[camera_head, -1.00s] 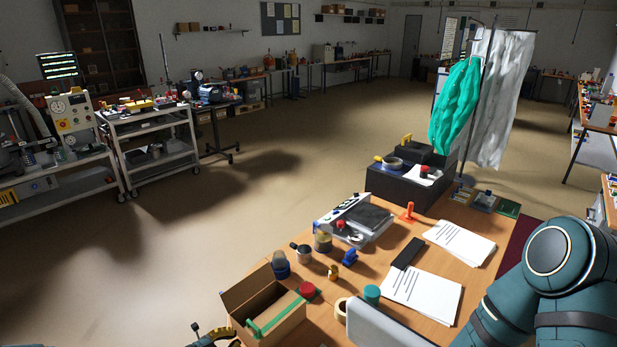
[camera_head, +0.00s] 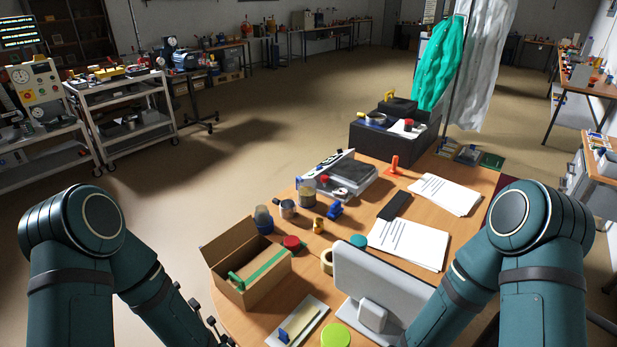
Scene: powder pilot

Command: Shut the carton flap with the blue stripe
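An open brown carton (camera_head: 265,288) stands on the near left part of the wooden table. One plain flap (camera_head: 228,240) stands up at its back left. A panel with a green stripe (camera_head: 266,264) lies across its right part, and a small green piece (camera_head: 236,281) is at its left edge. I cannot make out a blue stripe on any flap. My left arm comes in at the left; dark parts at its end (camera_head: 204,314), probably of my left gripper, show left of the carton, apart from it. My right arm is at the right; its gripper is not seen.
A grey-white panel (camera_head: 382,285) stands right of the carton. A tape roll (camera_head: 327,262), red lid (camera_head: 291,242), jars and a tray (camera_head: 298,320) lie close around the carton. Papers (camera_head: 408,243) and a black box (camera_head: 393,140) are farther back.

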